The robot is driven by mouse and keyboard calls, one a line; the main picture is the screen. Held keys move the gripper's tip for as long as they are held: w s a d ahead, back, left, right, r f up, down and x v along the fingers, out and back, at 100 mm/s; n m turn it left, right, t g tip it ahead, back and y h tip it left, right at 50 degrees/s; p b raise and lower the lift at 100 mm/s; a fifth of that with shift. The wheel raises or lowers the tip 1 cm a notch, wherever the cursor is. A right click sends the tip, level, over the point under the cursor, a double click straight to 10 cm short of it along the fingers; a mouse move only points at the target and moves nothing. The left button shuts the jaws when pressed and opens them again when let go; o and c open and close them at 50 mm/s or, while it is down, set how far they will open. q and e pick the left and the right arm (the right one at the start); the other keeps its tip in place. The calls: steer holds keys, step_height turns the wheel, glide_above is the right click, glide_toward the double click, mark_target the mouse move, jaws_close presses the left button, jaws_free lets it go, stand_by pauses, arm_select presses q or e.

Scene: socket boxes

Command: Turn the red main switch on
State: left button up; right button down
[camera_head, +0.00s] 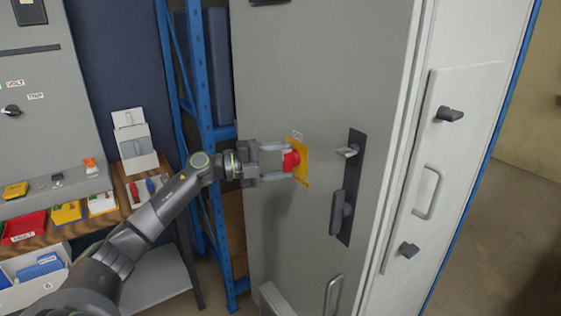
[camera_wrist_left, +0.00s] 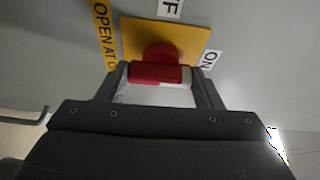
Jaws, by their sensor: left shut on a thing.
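The red main switch (camera_head: 292,160) sits on a yellow plate (camera_head: 301,164) on the grey cabinet door. In the left wrist view, its red handle (camera_wrist_left: 152,73) lies crosswise in front of the yellow plate (camera_wrist_left: 190,38), with a pale end at the right. An "ON" label (camera_wrist_left: 210,58) is to the right of the plate, and a partly cut-off label ending in "F" (camera_wrist_left: 171,8) is above it. My left gripper (camera_head: 288,161) is shut on the red handle, with a finger at each side. My right gripper is not in view.
A black latch panel with a handle (camera_head: 343,200) is right of the switch on the cabinet door (camera_head: 280,80). A blue rack (camera_head: 205,150) stands left of the cabinet. A wooden bench (camera_head: 118,195) with small boxes and bins is further left.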

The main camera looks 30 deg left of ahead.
arm_select(q)
steer(key=shift+f+m, duration=0.1)
steer(key=shift+m, duration=0.2)
stand_by(0.4)
steer(key=o, duration=1)
steer(key=shift+b+v, duration=1.45)
steer(key=shift+v, duration=7.25)
